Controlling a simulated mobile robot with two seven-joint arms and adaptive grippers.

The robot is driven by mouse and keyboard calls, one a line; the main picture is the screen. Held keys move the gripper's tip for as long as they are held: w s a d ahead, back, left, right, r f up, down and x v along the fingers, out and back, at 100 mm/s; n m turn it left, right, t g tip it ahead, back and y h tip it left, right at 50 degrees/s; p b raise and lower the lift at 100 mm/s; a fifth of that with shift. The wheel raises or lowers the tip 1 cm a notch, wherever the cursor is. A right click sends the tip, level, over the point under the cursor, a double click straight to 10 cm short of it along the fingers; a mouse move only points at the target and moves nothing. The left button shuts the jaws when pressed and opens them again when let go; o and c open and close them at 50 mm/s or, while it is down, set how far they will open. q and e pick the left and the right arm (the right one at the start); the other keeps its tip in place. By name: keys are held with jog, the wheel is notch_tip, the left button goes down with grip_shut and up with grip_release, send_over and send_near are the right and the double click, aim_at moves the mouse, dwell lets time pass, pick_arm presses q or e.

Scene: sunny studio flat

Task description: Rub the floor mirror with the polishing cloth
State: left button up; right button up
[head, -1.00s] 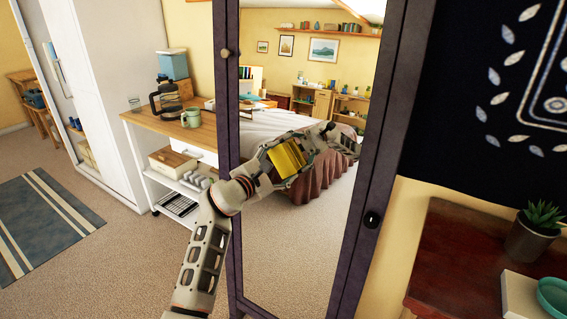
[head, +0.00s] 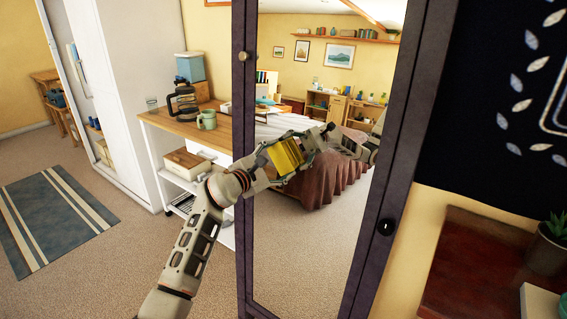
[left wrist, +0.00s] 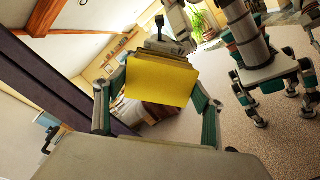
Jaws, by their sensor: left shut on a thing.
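The floor mirror (head: 310,255) stands upright in a dark purple frame at the centre of the head view. The polishing cloth (head: 285,155) is a yellow folded block in front of the glass. My left gripper (head: 298,152) is shut on it, its arm rising from the lower left. In the left wrist view the cloth (left wrist: 160,82) sits between both fingers, facing the mirror. The arm's reflection almost meets the gripper, but I cannot tell whether the cloth touches the glass. My right gripper is out of view.
A white trolley with a wooden top (head: 180,121) stands left of the mirror, bearing a coffee maker (head: 184,105) and a green mug (head: 206,119). A reddish-brown table (head: 470,255) with a plant stands at right. The bed and shelves are reflections.

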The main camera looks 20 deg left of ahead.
aim_at(271, 148)
pick_arm(q)
jog(key=shift+w+a+b, duration=0.3)
jog(key=shift+w+a, duration=0.05)
jog(key=shift+a, duration=0.5)
jog(key=shift+w+a+b, duration=0.25)
jog(key=shift+w+a, duration=0.05)
jog(key=shift+a, duration=0.55)
